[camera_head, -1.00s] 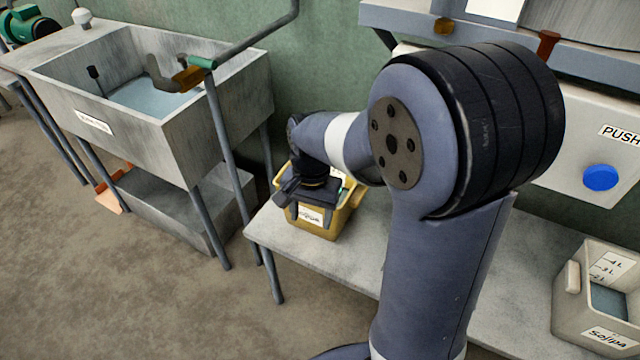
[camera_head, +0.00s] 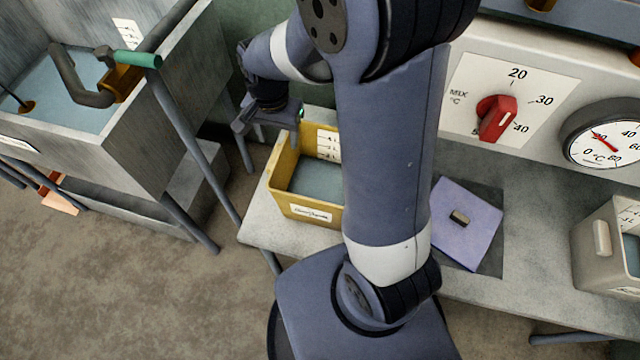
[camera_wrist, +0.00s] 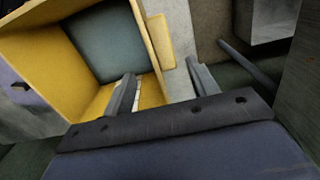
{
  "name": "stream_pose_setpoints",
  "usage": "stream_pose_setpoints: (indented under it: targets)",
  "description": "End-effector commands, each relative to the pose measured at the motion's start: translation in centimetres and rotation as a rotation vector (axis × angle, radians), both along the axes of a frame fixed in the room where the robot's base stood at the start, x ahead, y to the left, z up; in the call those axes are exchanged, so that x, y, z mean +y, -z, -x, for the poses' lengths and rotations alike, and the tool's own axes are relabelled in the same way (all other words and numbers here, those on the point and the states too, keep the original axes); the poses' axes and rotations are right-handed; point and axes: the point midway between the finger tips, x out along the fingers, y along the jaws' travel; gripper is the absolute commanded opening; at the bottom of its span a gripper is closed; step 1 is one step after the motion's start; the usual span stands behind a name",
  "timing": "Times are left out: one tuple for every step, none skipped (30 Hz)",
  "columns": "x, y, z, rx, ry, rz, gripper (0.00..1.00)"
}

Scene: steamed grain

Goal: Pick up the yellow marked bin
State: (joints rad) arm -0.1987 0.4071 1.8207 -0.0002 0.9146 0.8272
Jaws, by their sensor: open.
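The yellow bin (camera_head: 290,209) stands upright on the left end of the grey bench, with a white label on its front and grey-blue contents inside. My arm hides its right part. My gripper (camera_head: 272,124) is at the bin's back left side, open and empty. In the wrist view the open gripper (camera_wrist: 163,88) has one finger over the inside of the yellow bin (camera_wrist: 155,45) and the other outside it. The bin's wall and handle tab lie toward the gap between them. I cannot tell whether either finger touches the bin.
A metal sink (camera_head: 135,140) with a pipe and green-handled tap stands left of the bench (camera_head: 480,285). A purple pad (camera_head: 470,222) lies right of my arm. A pale bin (camera_head: 597,250) stands at the far right. A panel with a red knob (camera_head: 497,118) and gauge is behind.

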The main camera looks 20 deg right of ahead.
Motion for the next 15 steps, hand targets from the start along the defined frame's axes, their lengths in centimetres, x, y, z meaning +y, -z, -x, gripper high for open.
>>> stream_pose_setpoints:
  targets:
    - [0.0, 0.7, 0.0, 0.001, 0.000, 0.000, 0.56]
    - [0.0, 0.9, 0.0, 0.001, 0.000, 0.000, 0.56]
    - [0.0, 1.1, 0.0, 0.000, 0.000, 0.000, 0.56]
    - [0.0, 1.2, 0.1, 0.000, 0.000, 0.000, 0.56]
    - [0.1, 1.4, 0.1, 0.000, -0.001, 0.000, 0.56]
    - [0.2, 1.8, 0.2, 0.001, -0.001, -0.001, 0.56]
    - [0.3, 2.2, 0.3, 0.003, -0.002, 0.000, 0.56]
    - [0.4, 2.6, 0.4, 0.004, -0.002, 0.001, 0.56]
    - [0.6, 3.2, 0.5, 0.003, -0.002, 0.000, 0.56]
    - [0.8, 3.7, 0.7, 0.003, -0.002, 0.000, 0.56]
    - [1.0, 4.1, 0.8, 0.003, -0.002, 0.000, 0.56]
    - [1.1, 4.7, 0.9, 0.004, -0.002, 0.001, 0.56]
    - [1.1, 5.2, 0.9, 0.004, -0.001, 0.001, 0.56]
    - [1.0, 5.5, 0.8, 0.003, 0.000, 0.000, 0.56]
    - [1.0, 5.9, 0.8, 0.003, 0.000, 0.000, 0.56]
